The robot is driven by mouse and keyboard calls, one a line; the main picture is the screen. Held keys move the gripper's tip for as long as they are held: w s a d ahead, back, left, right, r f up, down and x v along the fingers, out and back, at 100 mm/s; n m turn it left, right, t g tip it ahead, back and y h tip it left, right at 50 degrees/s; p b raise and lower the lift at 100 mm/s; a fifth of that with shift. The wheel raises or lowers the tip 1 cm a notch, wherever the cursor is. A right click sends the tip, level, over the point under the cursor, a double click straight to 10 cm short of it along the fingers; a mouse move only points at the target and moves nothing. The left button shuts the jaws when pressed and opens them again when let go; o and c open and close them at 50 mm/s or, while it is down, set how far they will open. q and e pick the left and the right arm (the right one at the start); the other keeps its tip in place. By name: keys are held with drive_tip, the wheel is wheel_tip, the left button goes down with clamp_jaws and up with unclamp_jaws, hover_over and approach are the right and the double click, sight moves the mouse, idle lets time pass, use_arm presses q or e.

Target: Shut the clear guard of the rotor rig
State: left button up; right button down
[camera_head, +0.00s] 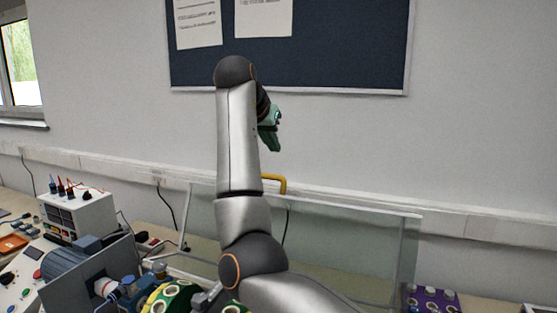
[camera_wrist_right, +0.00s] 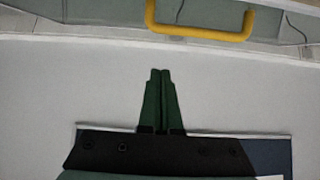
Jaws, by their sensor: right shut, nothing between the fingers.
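The clear guard (camera_head: 345,243) stands raised, as a near-upright transparent panel behind the rotor rig (camera_head: 175,297). Its yellow handle (camera_head: 282,183) is at the top edge, partly hidden by my right arm. The handle also shows in the right wrist view (camera_wrist_right: 200,33), near the top of the picture. My right gripper (camera_head: 270,130) is above the handle in the head view. Its green fingers are shut and empty, apart from the handle, in the right wrist view (camera_wrist_right: 160,72). The rig's colored rotor is partly cut off at the bottom. My left gripper is out of view.
A white instrument box with leads (camera_head: 78,215) stands on the bench at the left. A purple block with holes (camera_head: 433,299) is at the lower right. The wall and a dark notice board (camera_head: 340,45) lie behind. Space around the handle's top looks free.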

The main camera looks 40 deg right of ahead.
drive_tip(key=p+x, duration=0.2)
drive_tip(key=x, duration=0.7)
drive_tip(key=shift+w+d+f, duration=0.1)
drive_tip(key=shift+d+f, duration=0.15)
drive_tip(key=shift+f, duration=0.1)
drive_tip(key=a, duration=0.1)
drive_tip(key=s+a, duration=0.1)
drive_tip(key=a, duration=0.1)
drive_tip(key=shift+s, duration=0.15)
drive_tip(key=shift+s+a+f, duration=0.2)
drive_tip(key=shift+s+a, duration=0.05)
drive_tip(key=shift+a, duration=0.15)
